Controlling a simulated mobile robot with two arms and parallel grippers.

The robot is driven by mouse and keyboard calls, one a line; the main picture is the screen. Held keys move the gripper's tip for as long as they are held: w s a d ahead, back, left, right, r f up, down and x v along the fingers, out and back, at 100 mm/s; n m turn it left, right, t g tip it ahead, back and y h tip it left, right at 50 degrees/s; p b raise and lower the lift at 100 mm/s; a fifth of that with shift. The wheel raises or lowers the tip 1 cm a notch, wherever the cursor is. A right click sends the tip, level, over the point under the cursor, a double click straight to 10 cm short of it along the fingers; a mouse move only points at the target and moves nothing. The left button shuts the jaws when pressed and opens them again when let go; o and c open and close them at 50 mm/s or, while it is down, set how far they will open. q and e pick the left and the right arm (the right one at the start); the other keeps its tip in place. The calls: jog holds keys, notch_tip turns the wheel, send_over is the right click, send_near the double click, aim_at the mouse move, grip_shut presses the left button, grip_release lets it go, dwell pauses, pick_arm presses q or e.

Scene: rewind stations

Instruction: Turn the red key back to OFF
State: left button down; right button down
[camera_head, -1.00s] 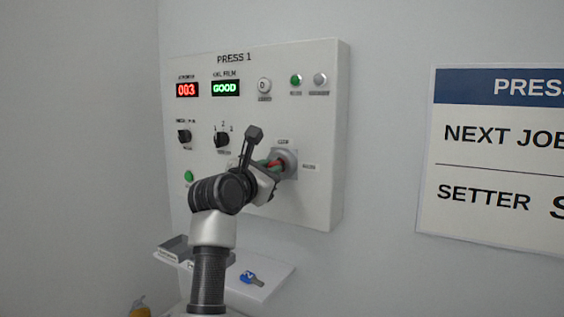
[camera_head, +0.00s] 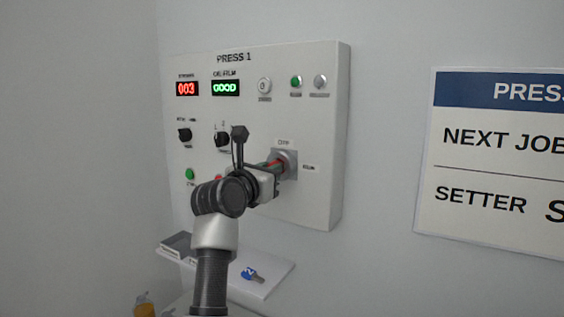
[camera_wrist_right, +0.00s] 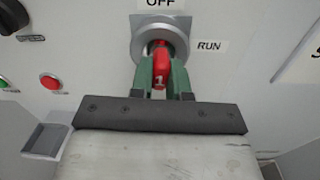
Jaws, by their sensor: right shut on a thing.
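The red key (camera_wrist_right: 161,68), marked 1, sits in the round grey key switch (camera_wrist_right: 143,32) on the PRESS 1 panel. My right gripper (camera_wrist_right: 161,80) is shut on it, one green finger on each side. In the right wrist view the key stands upright, in line below the OFF label (camera_wrist_right: 160,3); the RUN label (camera_wrist_right: 209,45) is to its right. In the head view my right gripper (camera_head: 274,171) reaches the switch (camera_head: 290,160) from the lower left and hides much of the key. My left gripper is not in view.
The panel (camera_head: 318,120) has displays reading 003 and GOOD, two selector knobs and several buttons. Below it, a white shelf (camera_head: 275,278) holds a blue key (camera_head: 251,274) and a grey tray (camera_head: 177,244). A PRESS sign (camera_head: 500,150) hangs on the wall at right.

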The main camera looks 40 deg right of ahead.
jog(key=shift+n+p, duration=0.8)
jog(key=shift+n, duration=0.1)
jog(key=c, duration=1)
grip_release()
jog(key=shift+d, duration=0.1)
